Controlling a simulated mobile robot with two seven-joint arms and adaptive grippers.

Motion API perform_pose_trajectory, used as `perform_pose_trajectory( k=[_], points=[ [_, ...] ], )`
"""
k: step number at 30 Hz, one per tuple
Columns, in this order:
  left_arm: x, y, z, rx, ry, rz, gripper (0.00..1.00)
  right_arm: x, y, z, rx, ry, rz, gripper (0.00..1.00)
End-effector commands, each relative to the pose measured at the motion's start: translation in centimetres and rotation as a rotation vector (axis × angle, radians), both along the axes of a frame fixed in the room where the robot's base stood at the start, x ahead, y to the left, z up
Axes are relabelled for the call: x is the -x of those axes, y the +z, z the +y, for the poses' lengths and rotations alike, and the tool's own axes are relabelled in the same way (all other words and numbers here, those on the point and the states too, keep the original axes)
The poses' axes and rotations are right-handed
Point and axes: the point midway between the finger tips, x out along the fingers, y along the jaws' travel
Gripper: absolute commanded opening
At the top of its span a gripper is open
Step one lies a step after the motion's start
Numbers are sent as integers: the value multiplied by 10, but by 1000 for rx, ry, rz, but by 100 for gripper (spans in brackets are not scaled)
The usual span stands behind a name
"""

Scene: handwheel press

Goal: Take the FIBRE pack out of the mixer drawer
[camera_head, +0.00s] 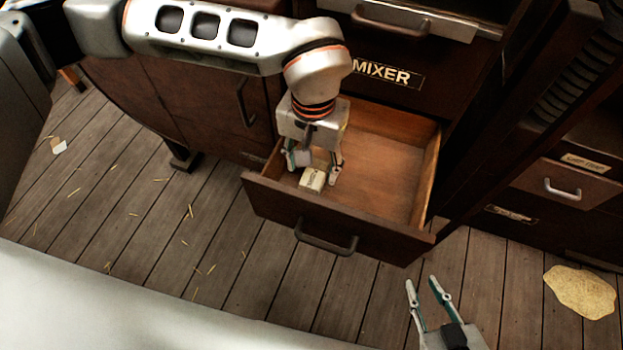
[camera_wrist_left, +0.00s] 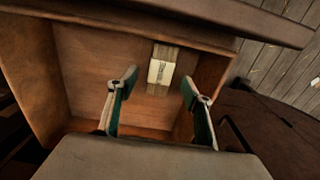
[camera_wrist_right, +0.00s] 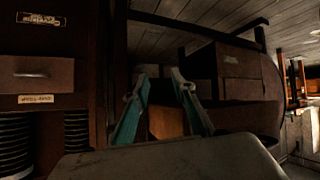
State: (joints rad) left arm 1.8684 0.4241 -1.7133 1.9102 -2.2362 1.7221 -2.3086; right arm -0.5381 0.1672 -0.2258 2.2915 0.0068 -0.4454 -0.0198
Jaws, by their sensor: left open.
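The mixer drawer (camera_head: 385,200) is pulled open below the MIXER label (camera_head: 388,74). A small pale pack (camera_head: 312,179) with dark print lies inside, near the drawer's front left corner; its print is too small to read. The pack also shows in the left wrist view (camera_wrist_left: 161,72), beyond the fingertips. My left gripper (camera_head: 314,162) reaches down into the drawer, open, with its fingers apart behind the pack and nothing between them. My right gripper (camera_head: 428,284) is open and empty, outside the drawer, right of its front; it also shows in the right wrist view (camera_wrist_right: 158,84).
The drawer front with its handle (camera_head: 326,240) and the side walls surround the pack. A closed cabinet door (camera_head: 205,100) stands to the left. Smaller drawers (camera_head: 565,185) are at the right. A pale flat patch (camera_head: 581,291) and straw lie on the plank floor.

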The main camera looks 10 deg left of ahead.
Motion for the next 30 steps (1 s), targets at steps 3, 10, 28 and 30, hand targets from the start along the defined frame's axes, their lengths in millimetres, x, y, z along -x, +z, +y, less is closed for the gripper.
perform_pose_trajectory(
  k=[3, 10, 28, 30],
  points=[
    [0, -15, 0, 2, 1, 6, 50, 0, -2, 3, -10, 0, 1, 25],
    [-2, -50, 3, 2, 3, 13, 50, -3, 2, 15, -51, -1, -13, 25],
    [-4, -59, 2, 4, 4, 2, 8, -7, 9, 19, -67, -1, -29, 25],
    [-4, -59, 2, 4, 4, 2, 8, -7, 9, 19, -67, -1, -29, 25]
  ],
)
